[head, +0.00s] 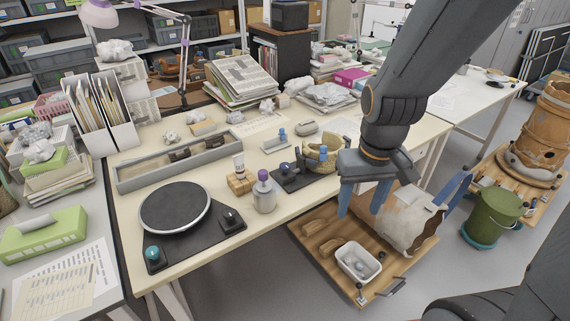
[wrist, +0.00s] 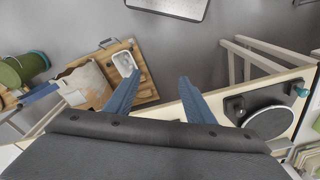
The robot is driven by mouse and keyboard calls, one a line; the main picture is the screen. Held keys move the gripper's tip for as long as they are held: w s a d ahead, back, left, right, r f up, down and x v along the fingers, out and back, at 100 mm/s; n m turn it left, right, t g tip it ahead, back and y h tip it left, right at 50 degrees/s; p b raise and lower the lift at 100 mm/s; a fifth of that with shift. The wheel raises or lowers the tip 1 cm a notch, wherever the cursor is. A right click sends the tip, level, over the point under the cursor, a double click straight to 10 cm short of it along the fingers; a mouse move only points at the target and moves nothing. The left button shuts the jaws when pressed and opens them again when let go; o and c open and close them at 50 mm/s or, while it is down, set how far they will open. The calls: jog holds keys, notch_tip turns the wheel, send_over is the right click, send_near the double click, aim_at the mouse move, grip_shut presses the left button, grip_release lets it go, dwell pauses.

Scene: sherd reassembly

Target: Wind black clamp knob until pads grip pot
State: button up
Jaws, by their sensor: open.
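My gripper (head: 363,198) hangs over the front right edge of the table, with two blue fingers apart and nothing between them. In the wrist view its fingers (wrist: 158,82) also stand wide apart, above the floor and the wooden board. A tan pot (head: 318,153) with a band around it stands on the table, left of and behind my gripper. A black clamp base (head: 294,180) lies beside the pot, with dark upright parts and a blue-grey rounded piece. I cannot make out the clamp knob or the pads clearly. The wrist view does not show the pot.
A turntable (head: 175,207) on a black base fills the table's front left. A purple-capped bottle (head: 264,194) and a wooden block (head: 240,182) stand left of the clamp. Below the table edge, a wooden board (head: 333,272) holds sherds, a white tub (head: 358,262) and a pale sack-like object.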

jog(key=w+a+n+b, duration=0.15)
jog(key=w+n, duration=0.25)
jog(key=w, duration=0.4)
jog(key=w+a+n, duration=0.3)
jog(key=w+n, duration=0.1)
jog(key=w, duration=0.5)
jog(key=n+g+b, duration=0.1)
jog(key=n, duration=0.9)
send_near(285, 165)
jog(key=shift+s+d+f, duration=0.1)
jog(key=shift+s+d, duration=0.05)
jog(key=shift+d, duration=0.05)
jog(key=shift+w+a+f, duration=0.1)
jog(key=shift+w+a, duration=0.05)
jog(key=shift+w, duration=0.05)
jog(key=shift+f, duration=0.25)
jog(key=shift+f+p, duration=1)
jog(key=shift+f, duration=2.6)
jog(key=c, duration=1.1)
jog(key=shift+o, duration=0.2)
